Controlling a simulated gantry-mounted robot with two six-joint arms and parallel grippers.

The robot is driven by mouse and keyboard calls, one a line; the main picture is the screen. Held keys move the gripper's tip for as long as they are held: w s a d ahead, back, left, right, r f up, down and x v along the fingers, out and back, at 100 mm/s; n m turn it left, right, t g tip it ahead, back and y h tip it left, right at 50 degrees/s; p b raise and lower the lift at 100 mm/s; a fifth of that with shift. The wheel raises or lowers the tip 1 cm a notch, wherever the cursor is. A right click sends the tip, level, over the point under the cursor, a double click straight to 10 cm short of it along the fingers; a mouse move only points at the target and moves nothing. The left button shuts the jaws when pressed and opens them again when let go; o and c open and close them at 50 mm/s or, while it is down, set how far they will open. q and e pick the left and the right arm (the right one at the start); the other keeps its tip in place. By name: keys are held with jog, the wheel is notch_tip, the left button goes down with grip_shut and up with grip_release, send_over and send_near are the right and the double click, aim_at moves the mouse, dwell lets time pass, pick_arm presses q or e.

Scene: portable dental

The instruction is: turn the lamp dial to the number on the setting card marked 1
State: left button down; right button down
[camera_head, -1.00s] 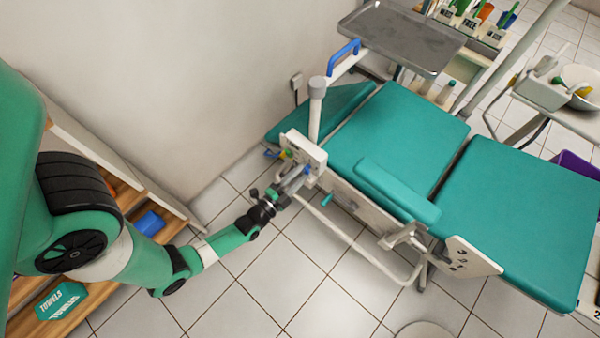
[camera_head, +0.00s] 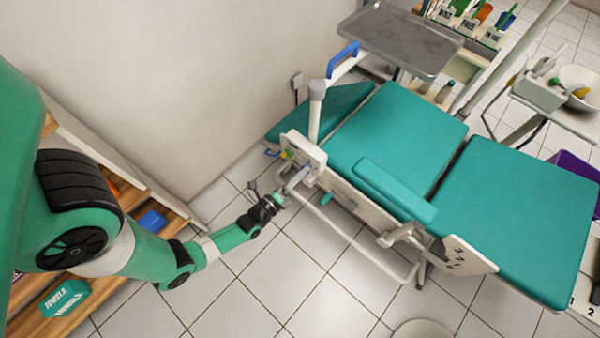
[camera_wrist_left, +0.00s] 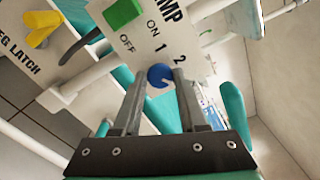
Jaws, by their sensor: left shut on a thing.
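The blue lamp dial (camera_wrist_left: 160,76) sits on a white panel (camera_wrist_left: 180,35) lettered with the end of "LAMP", ON, OFF, 1 and 2. It has a pale pointer line, whose exact setting I cannot tell. My left gripper (camera_wrist_left: 161,85) is shut on the dial, one finger on each side. In the head view my left gripper (camera_head: 297,179) reaches the panel (camera_head: 304,149) at the chair's near left end. A card (camera_head: 586,308) with a 2 and a partly visible mark is at the right edge; its setting is not readable. My right gripper is not in view.
A green switch (camera_wrist_left: 122,14) is beside ON and OFF on the panel. A yellow latch handle (camera_wrist_left: 42,28) is close by. The teal chair (camera_head: 400,130) and its white frame rail (camera_head: 345,236) lie right of the gripper. Open tiled floor is below.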

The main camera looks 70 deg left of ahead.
pick_arm(q)
jog(key=shift+m, duration=0.5)
jog(key=shift+c, duration=2.4)
grip_release()
jog(key=p+v, duration=0.2)
jog(key=v, duration=0.9)
jog(key=shift+s+d+p, duration=0.2)
jog(key=shift+s+p, duration=0.1)
jog(key=shift+p, duration=0.1)
